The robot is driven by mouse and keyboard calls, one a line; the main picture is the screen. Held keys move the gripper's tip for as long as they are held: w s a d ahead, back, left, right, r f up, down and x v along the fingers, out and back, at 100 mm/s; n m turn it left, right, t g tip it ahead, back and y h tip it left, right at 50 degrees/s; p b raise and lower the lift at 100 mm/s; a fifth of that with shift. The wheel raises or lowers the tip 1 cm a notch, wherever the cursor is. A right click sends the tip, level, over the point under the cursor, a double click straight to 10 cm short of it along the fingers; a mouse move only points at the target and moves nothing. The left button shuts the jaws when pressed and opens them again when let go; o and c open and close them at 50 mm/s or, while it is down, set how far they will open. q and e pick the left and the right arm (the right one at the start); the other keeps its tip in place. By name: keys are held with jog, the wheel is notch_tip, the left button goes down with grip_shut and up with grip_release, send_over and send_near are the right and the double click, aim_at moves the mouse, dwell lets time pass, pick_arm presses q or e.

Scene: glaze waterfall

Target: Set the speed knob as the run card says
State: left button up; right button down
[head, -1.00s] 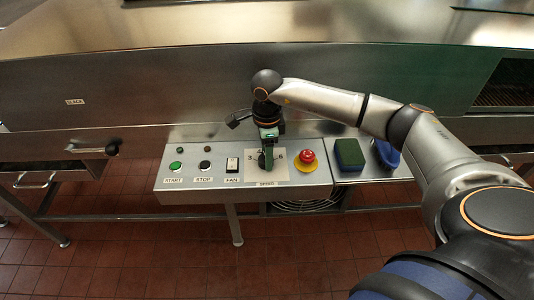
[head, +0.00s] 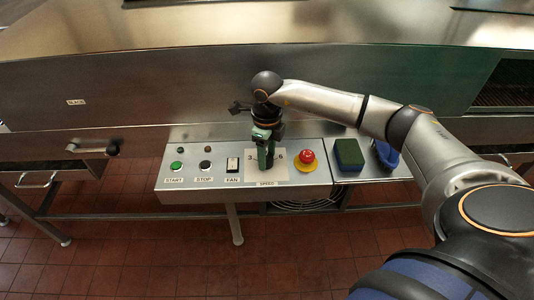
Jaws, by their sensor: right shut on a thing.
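The control panel (head: 222,194) carries a speed dial plate (head: 280,172) marked with numbers, of which a 3 and a 6 show on either side of my gripper. My right gripper (head: 265,160) points down over the plate and is shut on the speed knob, which it mostly hides. The knob's pointer and the other numbers cannot be read. The SPEED label (head: 267,184) sits at the panel's front edge. No run card can be made out. My left gripper is not in view.
Left of the dial are a green START button (head: 176,166), a black STOP button (head: 205,165) and a FAN switch (head: 232,164). A red mushroom button (head: 307,161) is close on the right. Beyond it lie a green sponge (head: 349,154) and a blue item (head: 386,154).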

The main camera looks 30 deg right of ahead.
jog(key=shift+m, duration=0.3)
jog(key=shift+c, duration=1.5)
grip_release()
notch_tip(320, 180, up, 13)
jog(key=shift+f, duration=0.2)
jog(key=shift+f, duration=0.1)
